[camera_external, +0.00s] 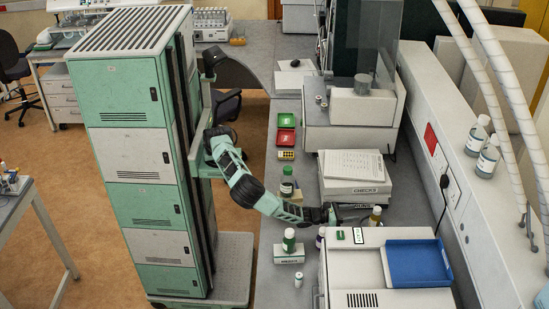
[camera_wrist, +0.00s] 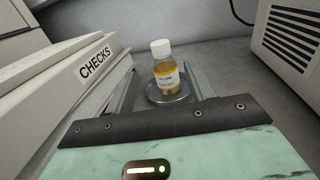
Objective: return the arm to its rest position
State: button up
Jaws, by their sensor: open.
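My gripper (camera_external: 345,212) reaches over the bench from the left, low between the CHECKS box and the white machine. In the wrist view its two fingers (camera_wrist: 168,92) are apart, one on each side of a small bottle (camera_wrist: 166,75). The bottle has a white cap, yellow-brown contents and a white label, and stands upright on a round grey dish (camera_wrist: 170,97). The fingers appear clear of the bottle. In the external view the bottle (camera_external: 375,216) shows just beyond the gripper. My arm is stretched out from its column.
The CHECKS box (camera_external: 354,190) lies close beside the gripper, and it also shows in the wrist view (camera_wrist: 80,80). The white machine (camera_external: 355,270) with a blue tray (camera_external: 418,264) is on the near side. A green-capped bottle (camera_external: 289,240) stands on a white block (camera_external: 289,254) below the forearm.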

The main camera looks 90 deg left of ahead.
dwell(0.3)
